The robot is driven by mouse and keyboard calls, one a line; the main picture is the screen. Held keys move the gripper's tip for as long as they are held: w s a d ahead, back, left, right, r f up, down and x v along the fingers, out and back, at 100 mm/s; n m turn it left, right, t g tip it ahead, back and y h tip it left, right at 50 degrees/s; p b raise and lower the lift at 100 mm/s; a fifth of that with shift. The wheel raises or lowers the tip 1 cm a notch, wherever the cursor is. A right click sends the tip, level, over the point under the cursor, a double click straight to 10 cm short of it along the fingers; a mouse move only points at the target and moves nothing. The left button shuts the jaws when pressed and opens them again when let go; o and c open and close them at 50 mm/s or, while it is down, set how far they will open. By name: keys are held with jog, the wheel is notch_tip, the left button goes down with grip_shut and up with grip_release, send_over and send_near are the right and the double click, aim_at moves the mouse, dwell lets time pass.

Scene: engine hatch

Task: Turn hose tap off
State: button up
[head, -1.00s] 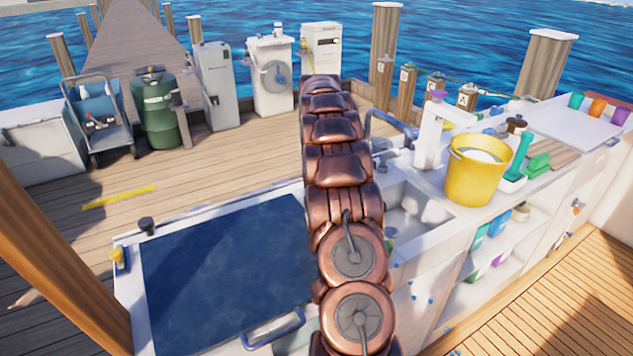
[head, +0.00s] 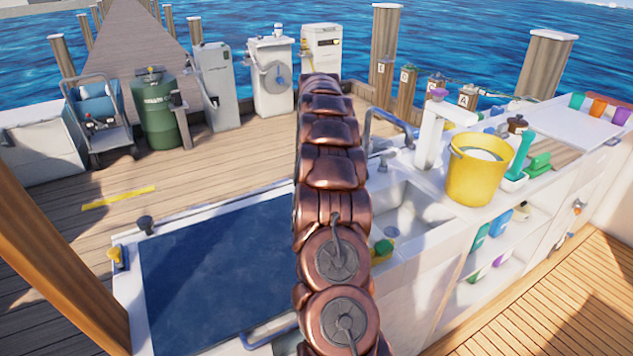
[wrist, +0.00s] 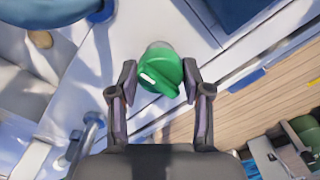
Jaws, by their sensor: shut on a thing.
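The hose tap's green knob (wrist: 162,74), with a white mark on its lever, shows in the wrist view on the white counter. A grey round base shows just behind it. My gripper (wrist: 158,82) has one finger on each side of the knob and is shut on it. In the head view my copper arm reaches away over the counter and hides both the gripper and the knob.
A yellow bucket (head: 472,175) stands on the right counter. A dark blue hatch (head: 225,275) lies to the left. A green tank (head: 157,115) stands on the dock.

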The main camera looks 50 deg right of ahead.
jog(key=shift+m, duration=0.3)
jog(key=o, duration=1.1)
jog(key=shift+o, duration=0.2)
jog(key=shift+r, duration=3.75)
